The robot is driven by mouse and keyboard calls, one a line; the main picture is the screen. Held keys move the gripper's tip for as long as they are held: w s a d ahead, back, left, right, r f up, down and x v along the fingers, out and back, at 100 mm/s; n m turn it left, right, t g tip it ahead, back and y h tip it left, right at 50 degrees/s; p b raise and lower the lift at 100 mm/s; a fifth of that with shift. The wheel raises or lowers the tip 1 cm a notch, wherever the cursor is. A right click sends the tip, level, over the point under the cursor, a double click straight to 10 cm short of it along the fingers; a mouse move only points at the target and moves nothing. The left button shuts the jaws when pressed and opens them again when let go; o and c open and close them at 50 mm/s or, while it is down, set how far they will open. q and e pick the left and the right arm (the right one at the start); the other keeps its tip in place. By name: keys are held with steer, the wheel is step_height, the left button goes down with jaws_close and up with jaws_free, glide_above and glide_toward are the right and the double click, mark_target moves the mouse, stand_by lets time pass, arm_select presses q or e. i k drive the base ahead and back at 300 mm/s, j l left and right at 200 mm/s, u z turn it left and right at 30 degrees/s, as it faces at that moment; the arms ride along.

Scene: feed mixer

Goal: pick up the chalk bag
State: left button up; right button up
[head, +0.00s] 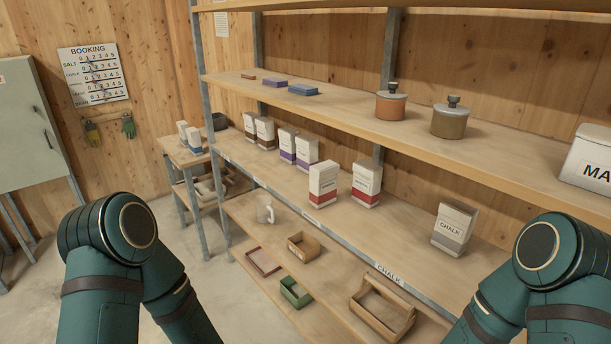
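The chalk bag (454,228) is a white box-like bag with a grey lower band and the word CHALK. It stands upright on the middle shelf at the right, behind a CHALK label (389,273) on the shelf edge. My left and right arms show at the lower left and lower right, but both grippers are out of the picture. The right arm is near the bag in the picture and appears apart from it.
Red-banded bags (366,183) stand left of the chalk bag, with purple and brown ones farther along. The upper shelf (420,141) holds two lidded jars and runs above the bag. A wooden carrier (382,308) sits on the lower shelf. Floor is clear at left.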

mark_target(182, 125)
steer(key=i+j+u, duration=0.2)
steer(key=i+j, duration=0.15)
steer(key=i+j+u, duration=0.35)
steer(key=u, duration=0.15)
steer(key=i+j+u, duration=0.2)
steer(key=i+u, duration=0.65)
steer(key=i, duration=1)
steer(key=i+u, duration=0.1)
steer(key=i, duration=1.4)
steer(key=i+z, duration=0.2)
steer(key=i, duration=0.2)
steer(key=i+j+z, duration=0.2)
steer(key=i, duration=0.25)
steer(key=i+j+z, duration=0.2)
steer(key=i, duration=0.2)
steer(key=i+z, duration=0.15)
steer(key=z, duration=0.3)
steer(key=i+j+z, duration=0.1)
steer(key=z, duration=0.35)
steer(key=i+j+z, duration=0.1)
steer(key=z, duration=0.35)
steer(key=i+j+z, duration=0.1)
steer(key=j+z, duration=0.15)
steer(key=z, duration=0.2)
steer(key=j+z, duration=0.2)
steer(key=z, duration=0.2)
steer(key=j+z, duration=0.2)
steer(key=z, duration=0.25)
steer(key=i+j, duration=0.05)
